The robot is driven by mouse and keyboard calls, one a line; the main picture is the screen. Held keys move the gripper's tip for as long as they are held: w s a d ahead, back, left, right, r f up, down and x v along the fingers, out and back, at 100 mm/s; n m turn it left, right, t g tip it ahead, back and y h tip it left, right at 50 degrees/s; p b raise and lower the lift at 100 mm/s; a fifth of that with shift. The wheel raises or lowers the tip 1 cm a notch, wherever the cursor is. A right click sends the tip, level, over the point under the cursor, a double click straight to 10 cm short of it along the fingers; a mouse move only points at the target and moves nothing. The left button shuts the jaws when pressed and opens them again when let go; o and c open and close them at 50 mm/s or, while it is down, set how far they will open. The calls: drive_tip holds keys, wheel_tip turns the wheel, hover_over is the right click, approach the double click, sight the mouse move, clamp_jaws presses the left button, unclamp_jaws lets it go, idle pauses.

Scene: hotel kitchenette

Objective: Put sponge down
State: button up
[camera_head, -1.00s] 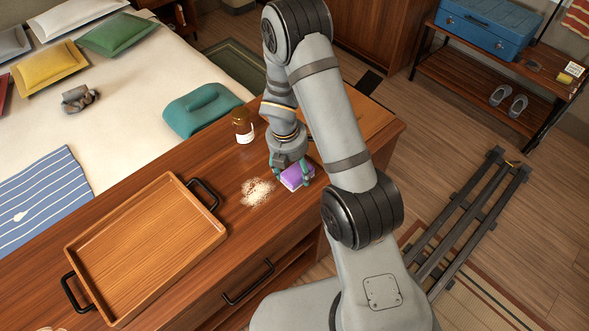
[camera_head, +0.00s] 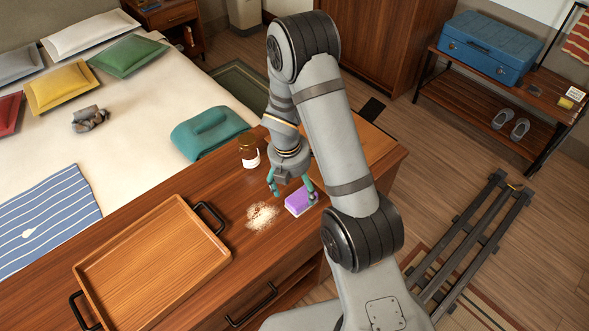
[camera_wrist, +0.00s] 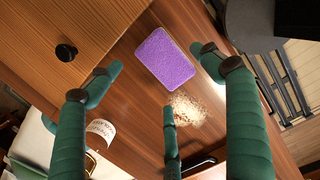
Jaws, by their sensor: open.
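A purple sponge (camera_head: 300,200) lies flat on the wooden counter (camera_head: 190,190), beside a pile of pale crumbs (camera_head: 262,216). My gripper (camera_head: 292,191) is open just above and around the sponge's place, with its green fingers spread. The crumbs (camera_wrist: 188,109) show nearer the single middle finger.
A brown jar (camera_head: 249,153) with a white label stands behind the crumbs. A wooden tray (camera_head: 222,262) with black handles lies at the left. A wooden board or box (camera_head: 362,143) is behind my arm. Bare counter lies between tray and jar.

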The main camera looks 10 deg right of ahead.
sight(298, 194)
wheel_tip(298, 194, up, 7)
drive_tip(key=p, duration=0.1)
drive_tip(key=shift+s+a+p, duration=0.2)
drive_tip(key=shift+a+p, duration=0.2)
drive_tip(key=shift+a, duration=0.05)
drive_tip(key=shift+f, duration=0.15)
drive_tip(key=f+b, duration=0.2)
drive_tip(key=f, duration=0.2)
drive_tip(key=d+f+b, duration=0.1)
drive_tip(key=f+b, duration=0.1)
drive_tip(key=f, duration=0.2)
drive_tip(key=f+b, duration=0.2)
drive_tip(key=f, duration=0.2)
drive_tip(key=shift+w+d+f+b, duration=0.3)
drive_tip(key=shift+w+d+f, duration=0.05)
drive_tip(key=shift+w+f, duration=0.05)
drive_tip(key=shift+r+p, duration=0.8)
drive_tip(key=shift+r, duration=0.1)
drive_tip(key=shift+r+p, duration=0.3)
drive_tip(key=shift+r, duration=0.35)
